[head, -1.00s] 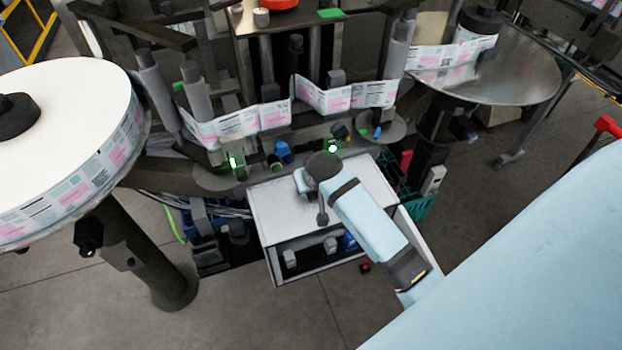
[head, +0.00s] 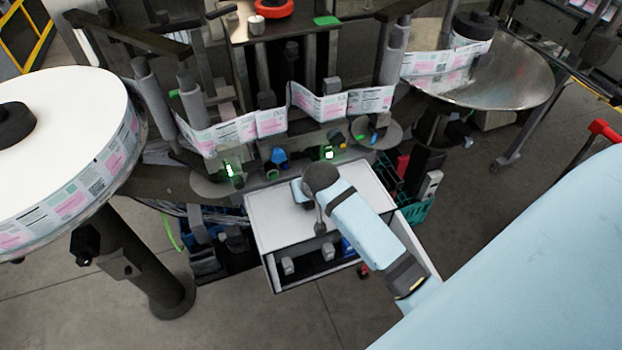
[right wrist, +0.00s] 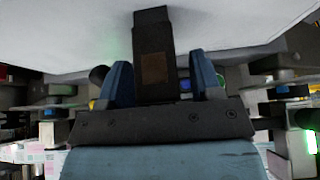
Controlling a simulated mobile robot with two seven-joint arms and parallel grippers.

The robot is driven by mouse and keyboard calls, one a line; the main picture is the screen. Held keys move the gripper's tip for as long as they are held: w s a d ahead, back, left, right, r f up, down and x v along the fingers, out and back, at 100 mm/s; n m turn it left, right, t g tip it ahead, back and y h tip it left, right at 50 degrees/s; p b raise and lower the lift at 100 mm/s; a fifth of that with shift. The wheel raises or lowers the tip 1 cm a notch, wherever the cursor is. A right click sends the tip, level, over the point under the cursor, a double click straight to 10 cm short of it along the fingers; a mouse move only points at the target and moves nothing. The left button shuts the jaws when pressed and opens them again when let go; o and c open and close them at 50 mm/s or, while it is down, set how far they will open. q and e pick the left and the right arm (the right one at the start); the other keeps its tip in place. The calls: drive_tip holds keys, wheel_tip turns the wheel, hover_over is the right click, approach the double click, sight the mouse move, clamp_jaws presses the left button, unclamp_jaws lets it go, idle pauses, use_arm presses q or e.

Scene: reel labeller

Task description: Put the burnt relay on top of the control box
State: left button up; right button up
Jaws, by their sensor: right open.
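The control box (head: 268,218) is the white cabinet in the middle of the head view, with its front open. My right gripper (right wrist: 161,82) is over its white top in the head view. In the right wrist view its two blue-grey fingers stand apart on either side of a dark block with a brown scorched patch, the burnt relay (right wrist: 153,68). The relay's far end overlaps the white top; I cannot tell whether it touches it. Clear gaps show between the relay and the fingers. In the head view my wrist hides the relay. My left gripper is not in view.
Inside the box's open front are several grey parts (head: 288,265). The labeller's rollers and label web (head: 270,122) stand close behind the box. A large white reel (head: 65,110) is at left. A teal crate (head: 418,210) is right of the box. Floor in front is mostly clear.

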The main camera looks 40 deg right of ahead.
drive_tip(key=b+v, duration=0.1)
drive_tip(key=v, duration=1)
drive_tip(key=s+a+f+n+t+y, duration=0.2)
drive_tip(key=s+a+f+n, duration=0.1)
drive_tip(key=s+f, duration=0.4)
drive_tip(key=s+a+f+n+t+y, duration=0.2)
drive_tip(key=s+a+f, duration=0.4)
drive_tip(key=f, duration=0.4)
drive_tip(key=shift+s+f+n+t, duration=0.4)
drive_tip(key=shift+s+t, duration=0.2)
drive_tip(key=shift+s, duration=0.2)
drive_tip(key=shift+d, duration=0.1)
